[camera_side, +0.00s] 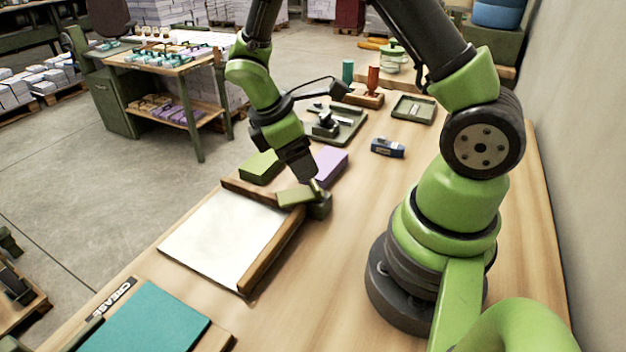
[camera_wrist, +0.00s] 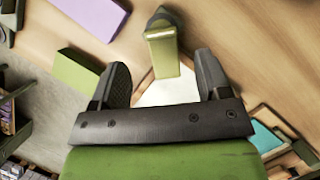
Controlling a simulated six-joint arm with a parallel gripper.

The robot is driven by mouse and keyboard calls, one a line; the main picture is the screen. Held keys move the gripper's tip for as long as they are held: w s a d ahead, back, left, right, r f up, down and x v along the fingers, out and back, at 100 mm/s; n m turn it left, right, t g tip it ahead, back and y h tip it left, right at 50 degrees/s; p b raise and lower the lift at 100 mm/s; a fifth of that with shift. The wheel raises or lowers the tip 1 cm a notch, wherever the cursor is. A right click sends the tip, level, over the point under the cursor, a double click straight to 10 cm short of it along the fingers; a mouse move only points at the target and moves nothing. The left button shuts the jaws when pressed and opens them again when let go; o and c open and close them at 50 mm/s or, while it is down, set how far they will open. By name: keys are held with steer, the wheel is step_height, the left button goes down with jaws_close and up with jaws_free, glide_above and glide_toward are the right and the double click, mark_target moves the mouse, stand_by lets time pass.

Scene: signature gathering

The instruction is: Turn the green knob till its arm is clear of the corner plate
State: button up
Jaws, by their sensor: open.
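The green knob (camera_side: 296,197) is an olive block-like arm on a dark round base, at the far right corner of a wooden frame (camera_side: 272,250) holding white sheets (camera_side: 222,238). Its arm reaches left over the frame's corner. I cannot make out a separate corner plate there. In the wrist view the knob (camera_wrist: 163,52) points towards me, its arm end lying over the white sheet. My gripper (camera_side: 309,183) is just above the knob, pointing down. In the wrist view my gripper (camera_wrist: 163,72) is open, fingers apart on either side of the knob's arm, with gaps visible.
A green block (camera_side: 260,167) and a purple block (camera_side: 330,163) stand close behind the frame. A blue stapler-like item (camera_side: 387,148) and trays (camera_side: 413,109) lie farther back. A teal pad (camera_side: 145,320) is at the front left.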

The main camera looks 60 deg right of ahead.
mark_target(315, 184)
steer(key=x, duration=0.6)
steer(key=shift+s+d+f, duration=0.15)
steer(key=shift+f, duration=0.25)
steer(key=c, duration=1.3)
